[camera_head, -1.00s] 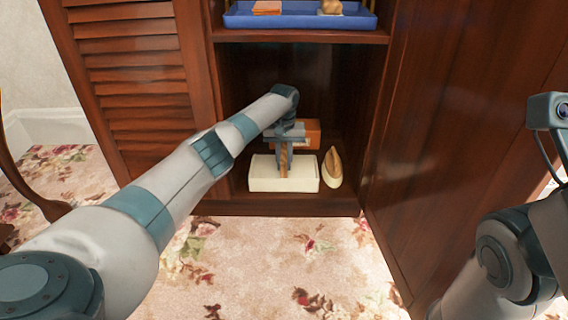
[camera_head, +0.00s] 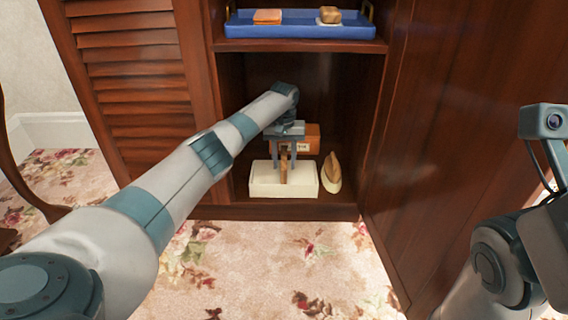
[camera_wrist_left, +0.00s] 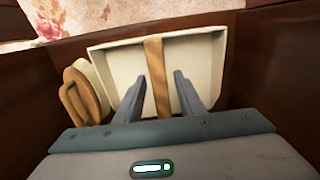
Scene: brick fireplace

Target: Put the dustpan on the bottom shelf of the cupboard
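The dustpan (camera_head: 305,182), a cream pan with a wooden handle (camera_wrist_left: 157,75), rests on the bottom shelf (camera_head: 240,196) of the cupboard. My left gripper (camera_head: 282,172) is inside the cupboard above it. In the left wrist view its fingers (camera_wrist_left: 162,78) are spread on either side of the handle, with gaps visible. The left gripper is open and holds nothing. My right arm shows at the right edge of the head view, but its fingers are out of sight.
A blue tray (camera_head: 300,31) with small items is on the shelf above. The open door (camera_head: 460,130) is at the right, the louvred door (camera_head: 130,75) at the left.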

